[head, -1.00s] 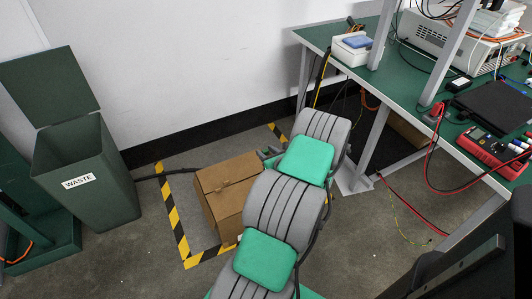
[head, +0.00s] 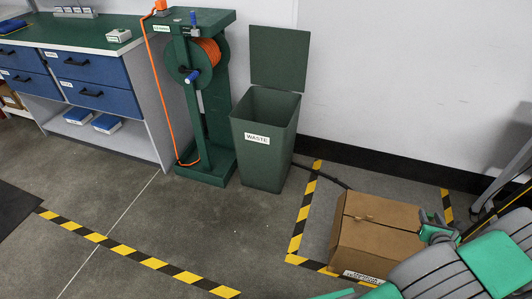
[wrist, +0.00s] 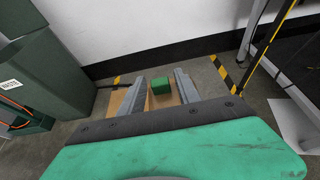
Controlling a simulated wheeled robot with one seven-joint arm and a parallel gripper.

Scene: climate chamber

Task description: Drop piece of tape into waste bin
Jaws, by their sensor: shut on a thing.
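The green waste bin (head: 265,155) stands against the wall in the head view with its lid raised and its top open. It also shows at the left edge of the wrist view (wrist: 60,80). My gripper (head: 438,230) is above the cardboard box, to the right of the bin and well apart from it. In the wrist view my gripper (wrist: 161,90) is shut on a small green block-like piece (wrist: 161,86), which I take for the piece of tape. The tape is hard to make out in the head view.
A closed cardboard box (head: 375,235) stands on the floor inside yellow-black tape marking (head: 300,220). A green reel stand (head: 205,110) with an orange hose is left of the bin. A workbench with blue drawers (head: 85,70) is farther left. The floor before the bin is clear.

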